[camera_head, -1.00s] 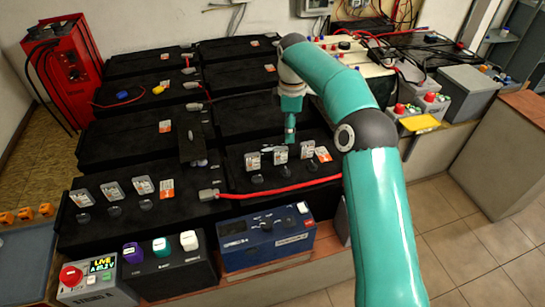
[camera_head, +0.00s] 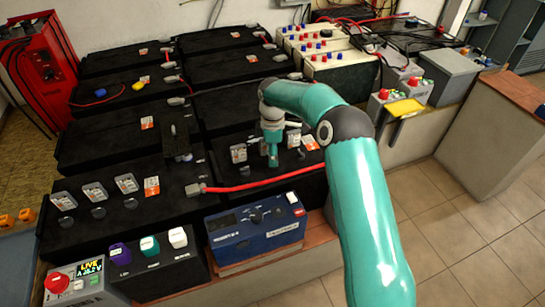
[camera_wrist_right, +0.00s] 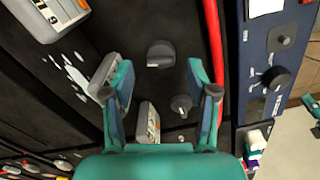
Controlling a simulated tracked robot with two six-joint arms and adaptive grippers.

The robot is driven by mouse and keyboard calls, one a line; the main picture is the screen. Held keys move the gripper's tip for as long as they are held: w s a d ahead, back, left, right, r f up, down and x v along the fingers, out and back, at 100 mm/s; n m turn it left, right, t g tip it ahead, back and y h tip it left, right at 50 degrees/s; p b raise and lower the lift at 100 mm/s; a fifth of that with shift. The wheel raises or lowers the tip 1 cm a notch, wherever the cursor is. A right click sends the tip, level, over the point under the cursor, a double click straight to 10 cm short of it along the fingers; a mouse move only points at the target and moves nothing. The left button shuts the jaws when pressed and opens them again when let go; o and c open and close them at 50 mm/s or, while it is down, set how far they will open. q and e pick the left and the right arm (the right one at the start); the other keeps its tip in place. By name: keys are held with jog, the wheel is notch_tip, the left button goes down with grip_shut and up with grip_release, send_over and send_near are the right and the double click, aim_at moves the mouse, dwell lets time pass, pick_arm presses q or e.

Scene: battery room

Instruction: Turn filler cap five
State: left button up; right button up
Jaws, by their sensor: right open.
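My right gripper (camera_head: 272,158) points down over the black battery (camera_head: 235,201) with the red cable. In the right wrist view it (camera_wrist_right: 160,78) is open and empty. A dark round filler cap (camera_wrist_right: 160,54), the middle one of this battery's row and likely cap five, lies below and between the fingertips. It does not appear to be touched. In the head view the gripper hides it. The neighbouring cap (camera_wrist_right: 181,104) is nearer the bottom of the wrist view, beside the right finger. A grey tag (camera_wrist_right: 106,72) stands by the left finger. My left gripper is not in view.
The red cable (camera_head: 262,184) runs along the battery's front edge. Grey tags (camera_head: 238,153) stand behind the caps. The blue charger (camera_head: 254,222) stands in front. White spatter (camera_wrist_right: 72,75) shows on the battery top. Another capped battery (camera_head: 100,235) is at left.

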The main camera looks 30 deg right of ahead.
jog(key=shift+f, duration=0.85)
grip_shut()
jog(key=shift+m, duration=0.3)
jog(key=m, duration=0.6)
jog(key=shift+r, duration=0.1)
jog(key=m, duration=0.3)
jog(key=shift+m, duration=0.4)
jog(key=shift+m+b, duration=0.4)
jog(key=shift+m, duration=1.4)
